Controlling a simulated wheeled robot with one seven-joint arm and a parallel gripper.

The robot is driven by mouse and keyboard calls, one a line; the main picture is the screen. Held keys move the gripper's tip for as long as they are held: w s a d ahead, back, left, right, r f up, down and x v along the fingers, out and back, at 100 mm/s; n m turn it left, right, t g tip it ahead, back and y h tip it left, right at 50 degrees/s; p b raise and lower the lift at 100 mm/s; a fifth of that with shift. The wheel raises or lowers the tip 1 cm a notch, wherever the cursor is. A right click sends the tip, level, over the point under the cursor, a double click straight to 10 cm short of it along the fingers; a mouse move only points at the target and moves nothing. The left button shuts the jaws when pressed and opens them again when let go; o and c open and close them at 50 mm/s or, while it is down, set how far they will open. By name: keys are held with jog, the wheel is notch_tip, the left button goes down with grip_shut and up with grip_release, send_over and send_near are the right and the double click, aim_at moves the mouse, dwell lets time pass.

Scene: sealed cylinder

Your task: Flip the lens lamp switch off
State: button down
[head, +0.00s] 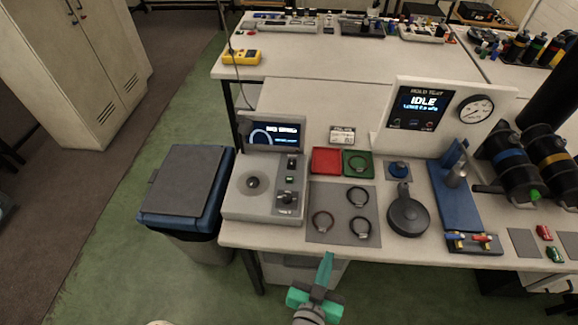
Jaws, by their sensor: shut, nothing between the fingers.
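A grey instrument (235,205) with a lit screen (274,133) stands at the table's left end. Its right side carries a small dark control (291,163), a green light (289,180) and a larger dark knob or switch (287,198). A round black device with a short handle (408,216) lies right of the grey mat. I cannot tell which of these is the lens lamp switch, nor its position. My gripper (327,262), teal and shut, is empty in front of the table's front edge, apart from all controls.
A blue stand (440,195) and a gauge panel (398,92) are right. A lidded bin (188,180) stands left of the table.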

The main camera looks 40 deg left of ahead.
aim_at(292, 163)
jog(key=w+a+r, duration=0.1)
jog(key=w+a, duration=0.1)
jog(key=a, duration=0.1)
jog(key=w+a+r+n+y, duration=0.1)
jog(key=w+a+r, duration=0.1)
jog(key=w+a, duration=0.1)
jog(key=w+a+r+g+y, duration=0.1)
jog(key=w+a+r, duration=0.1)
jog(key=a, duration=0.2)
jog(key=shift+w+a+n, duration=0.15)
jog(key=shift+a+n, duration=0.2)
jog(key=shift+n, duration=0.05)
jog(key=shift+n+g+y, duration=0.5)
jog(key=shift+g, duration=0.2)
jog(key=a+r, duration=0.2)
jog(key=a, duration=0.1)
jog(key=w+a+r, duration=0.1)
jog(key=a+r, duration=0.1)
jog(key=a, duration=0.1)
jog(key=w+a+r, duration=0.1)
jog(key=a+r, duration=0.2)
jog(key=a, duration=0.1)
jog(key=shift+w, duration=0.1)
jog(key=shift+a+r, duration=0.35)
jog(key=shift+a, duration=0.05)
